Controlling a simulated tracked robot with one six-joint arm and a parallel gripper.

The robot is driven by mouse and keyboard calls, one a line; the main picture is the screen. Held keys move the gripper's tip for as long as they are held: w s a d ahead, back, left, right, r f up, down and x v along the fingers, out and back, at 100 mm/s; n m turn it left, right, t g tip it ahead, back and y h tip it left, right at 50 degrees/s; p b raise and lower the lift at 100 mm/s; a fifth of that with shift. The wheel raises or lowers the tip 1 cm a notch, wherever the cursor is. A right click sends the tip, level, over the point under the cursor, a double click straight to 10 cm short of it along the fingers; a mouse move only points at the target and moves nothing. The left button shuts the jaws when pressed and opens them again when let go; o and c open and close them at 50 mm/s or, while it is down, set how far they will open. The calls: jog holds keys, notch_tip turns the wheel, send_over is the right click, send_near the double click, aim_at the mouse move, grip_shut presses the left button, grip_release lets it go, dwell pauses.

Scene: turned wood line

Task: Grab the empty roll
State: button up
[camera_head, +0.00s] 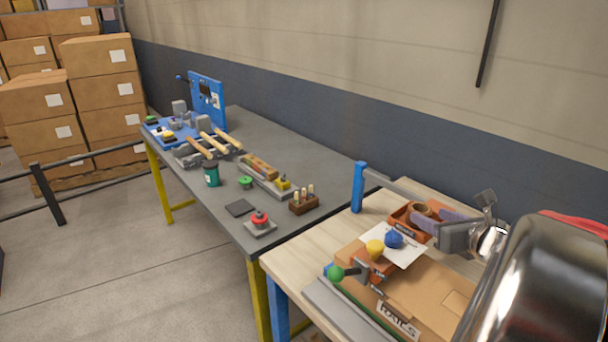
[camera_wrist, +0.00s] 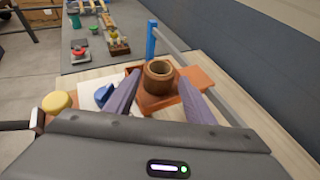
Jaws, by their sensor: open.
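The empty roll (camera_wrist: 159,76) is a short brown tube with an open top, upright in an orange-brown tray (camera_wrist: 193,76) in the wrist view. In the head view the roll (camera_head: 421,210) shows in the tray (camera_head: 399,217) on the wooden table, partly hidden by my fingers. My gripper (camera_wrist: 157,91) is open, its two purple-grey fingers apart on the left and right of the roll's near side. I cannot tell whether either finger touches it. Nothing is held between the fingers.
A white sheet (camera_head: 407,255) with a blue knob (camera_head: 394,238) and a yellow knob (camera_head: 375,249) lies beside the tray. A blue post (camera_head: 358,187) with a grey rail (camera_head: 400,190) stands behind. Cardboard (camera_head: 425,291) covers the front. A grey workbench (camera_head: 290,164) holds tools farther left.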

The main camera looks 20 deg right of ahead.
jog(key=shift+w+f, duration=0.1)
jog(key=shift+w, duration=0.15)
jog(key=shift+x, duration=2.6)
jog(key=shift+f, duration=0.1)
jog(key=shift+c, duration=0.2)
jog(key=c, duration=0.6)
